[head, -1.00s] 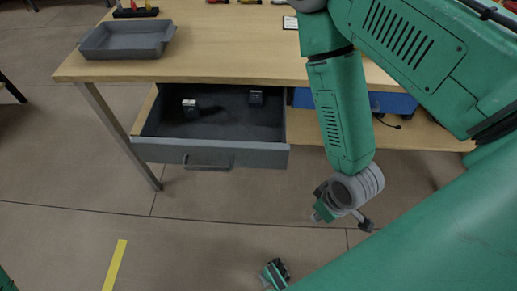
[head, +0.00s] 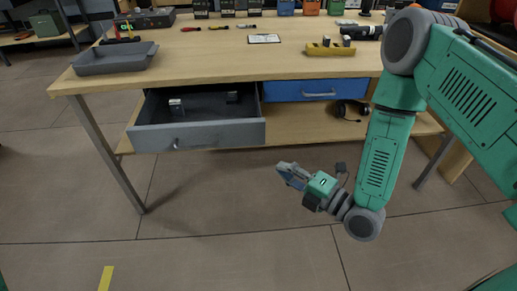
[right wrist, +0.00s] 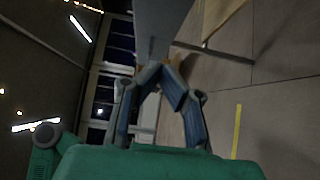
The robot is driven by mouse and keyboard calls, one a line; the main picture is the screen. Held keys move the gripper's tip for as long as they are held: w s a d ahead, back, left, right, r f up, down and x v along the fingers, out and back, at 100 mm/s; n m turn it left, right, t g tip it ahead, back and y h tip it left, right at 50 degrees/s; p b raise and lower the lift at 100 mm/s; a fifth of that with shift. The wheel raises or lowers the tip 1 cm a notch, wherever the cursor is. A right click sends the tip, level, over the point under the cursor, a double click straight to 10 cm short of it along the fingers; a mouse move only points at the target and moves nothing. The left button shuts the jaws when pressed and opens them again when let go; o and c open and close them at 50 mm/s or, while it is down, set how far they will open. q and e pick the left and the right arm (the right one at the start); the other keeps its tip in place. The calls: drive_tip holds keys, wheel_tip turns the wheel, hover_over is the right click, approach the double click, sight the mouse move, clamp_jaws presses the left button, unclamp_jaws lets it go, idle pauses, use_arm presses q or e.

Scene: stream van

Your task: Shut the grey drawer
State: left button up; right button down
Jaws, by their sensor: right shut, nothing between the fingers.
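The grey drawer (head: 200,134) hangs open under the left part of the workbench, its grey handle on the front. Two small dark-and-silver items lie inside. My right gripper (head: 281,170) is shut and empty, to the right of the drawer front and lower in the head view, pointing left. It looks apart from the drawer there. In the right wrist view its fingers (right wrist: 160,72) meet just below a grey panel (right wrist: 160,25), which looks like part of the drawer; I cannot tell whether they touch. My left gripper is not in view.
A shut blue drawer (head: 300,90) sits right of the grey one, above a lower shelf (head: 300,134) holding a dark headset (head: 351,110). A grey tray (head: 115,60) stands on the bench top's left end. A bench leg (head: 108,160) stands at left. The floor in front is clear.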

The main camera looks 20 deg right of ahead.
sight(242, 137)
drive_tip(key=x, duration=0.4)
drive_tip(key=d+b+x, duration=0.1)
drive_tip(key=x, duration=0.2)
drive_tip(key=w+b+x, duration=0.1)
drive_tip(key=x, duration=0.3)
drive_tip(key=shift+w+d, duration=0.15)
drive_tip(key=shift+w, duration=0.05)
drive_tip(key=shift+w+d+b, duration=0.25)
drive_tip(key=shift+w+b, duration=0.05)
drive_tip(key=shift+w, duration=0.05)
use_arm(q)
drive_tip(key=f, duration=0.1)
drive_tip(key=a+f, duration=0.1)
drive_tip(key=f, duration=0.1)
use_arm(e)
drive_tip(key=shift+a, duration=0.35)
drive_tip(key=shift+w, duration=0.15)
